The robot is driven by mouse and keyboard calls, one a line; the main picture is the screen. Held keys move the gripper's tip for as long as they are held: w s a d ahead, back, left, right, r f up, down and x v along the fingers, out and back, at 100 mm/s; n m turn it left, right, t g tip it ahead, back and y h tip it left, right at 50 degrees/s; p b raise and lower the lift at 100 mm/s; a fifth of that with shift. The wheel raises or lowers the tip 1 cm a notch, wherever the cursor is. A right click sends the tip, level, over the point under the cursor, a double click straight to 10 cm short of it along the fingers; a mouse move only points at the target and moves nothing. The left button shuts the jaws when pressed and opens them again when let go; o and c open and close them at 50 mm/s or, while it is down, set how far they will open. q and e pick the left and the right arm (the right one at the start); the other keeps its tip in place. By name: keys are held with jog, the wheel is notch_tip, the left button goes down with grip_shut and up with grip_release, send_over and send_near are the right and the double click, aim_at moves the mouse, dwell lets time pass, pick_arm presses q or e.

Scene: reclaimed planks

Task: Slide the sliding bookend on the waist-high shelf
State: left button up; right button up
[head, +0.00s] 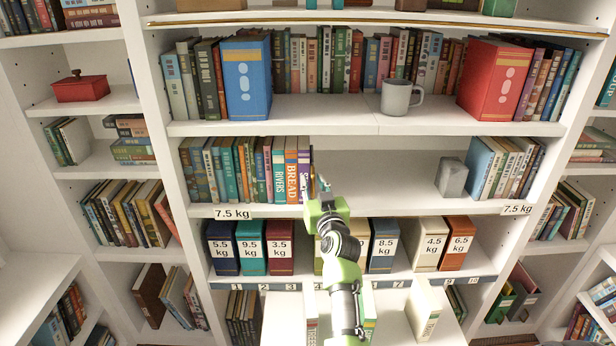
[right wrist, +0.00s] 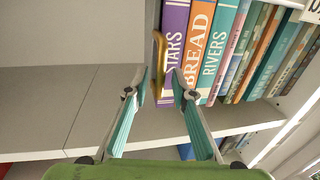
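The sliding bookend is a thin brass-coloured upright (right wrist: 159,50) beside the purple STARS book (right wrist: 175,35) at the end of a book row in the right wrist view. In the head view, my right arm and gripper hide most of that spot. My right gripper (right wrist: 160,72) is open, its teal-padded fingertips apart, one on each side of the brass upright's lower part. I cannot tell whether either finger touches it. In the head view the right gripper (head: 322,188) is at the right end of the book row on the waist-high shelf (head: 375,206). My left gripper is not in view.
The shelf is bare from my gripper to a grey block (head: 451,177) beside more books. BREAD (head: 291,170) and RIVERS (head: 279,170) stand in the left row. Above are a grey mug (head: 397,97) and books; below are several weight-labelled boxes.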

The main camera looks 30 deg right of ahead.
jog(key=shift+w, duration=0.2)
jog(key=shift+s+r, duration=0.1)
jog(key=shift+s, duration=0.05)
grip_shut()
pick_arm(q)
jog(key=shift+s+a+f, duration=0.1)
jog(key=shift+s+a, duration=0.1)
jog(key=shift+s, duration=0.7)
pick_arm(e)
jog(key=shift+s, duration=0.1)
